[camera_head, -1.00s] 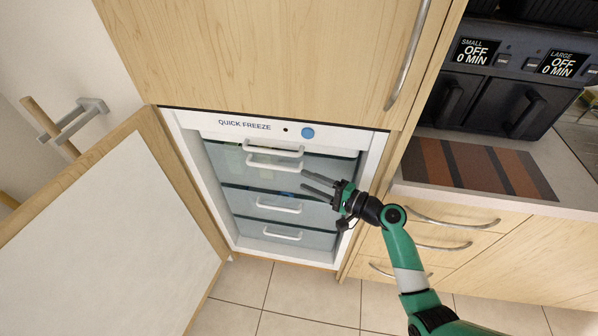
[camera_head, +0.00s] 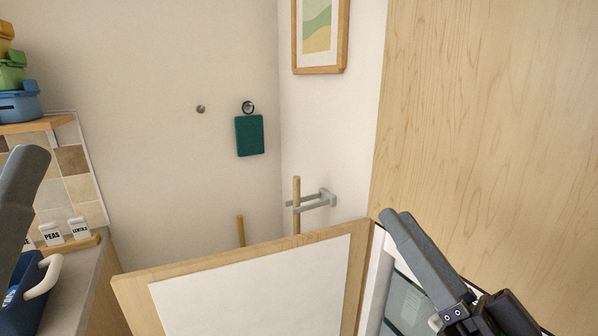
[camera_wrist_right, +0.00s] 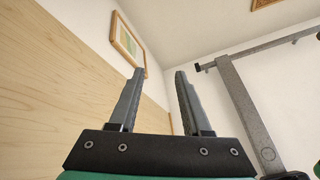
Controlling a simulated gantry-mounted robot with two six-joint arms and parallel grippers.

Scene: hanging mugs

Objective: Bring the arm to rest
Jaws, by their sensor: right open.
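My right gripper (camera_head: 396,214) is at the lower right of the head view, in front of the open freezer. The right wrist view shows its two grey fingers (camera_wrist_right: 159,72) spread apart with nothing between them. They point up toward the wall and ceiling. A grey finger-like part at the left edge of the head view looks like my left gripper (camera_head: 20,195). Only one piece of it shows, so its jaws cannot be judged.
The open freezer door (camera_head: 250,290) crosses the bottom middle. A tall wooden cabinet front (camera_head: 480,130) fills the right. A wall bracket (camera_head: 318,200) holds a wooden stick. A blue container (camera_head: 30,290) stands on the left counter. A framed picture (camera_head: 320,35) hangs above.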

